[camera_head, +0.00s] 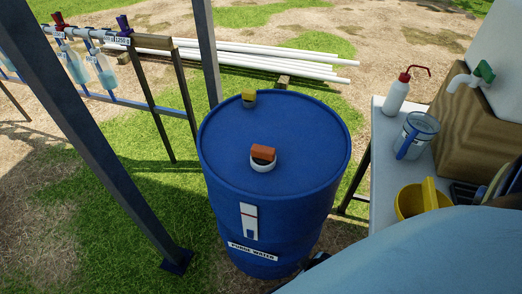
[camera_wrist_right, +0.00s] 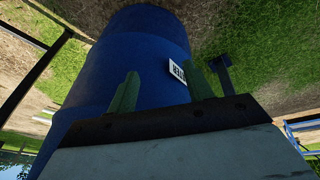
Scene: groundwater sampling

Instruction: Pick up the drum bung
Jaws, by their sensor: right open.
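A blue drum (camera_head: 225,135) labelled "PURGE WATER" stands upright on the grass in the middle of the head view. An orange block-like piece (camera_head: 263,152) sits at a white-rimmed opening (camera_head: 262,165) on its lid, with a dark gap showing at the front. A smaller yellow bung-like piece (camera_head: 249,97) is near the lid's far edge. I cannot tell for certain which is the drum bung. In the right wrist view, my right gripper (camera_wrist_right: 162,85) is open and empty, its green fingers apart before the drum's side (camera_wrist_right: 140,35). My left gripper is not in view.
A pale table (camera_head: 382,165) right of the drum holds a red-capped bottle (camera_head: 396,97), a clear jar (camera_head: 417,135) and a yellow container (camera_head: 411,202). A dark slanted post (camera_head: 95,130) and a bottle rack (camera_head: 140,42) stand left. White pipes (camera_head: 270,58) lie behind the drum.

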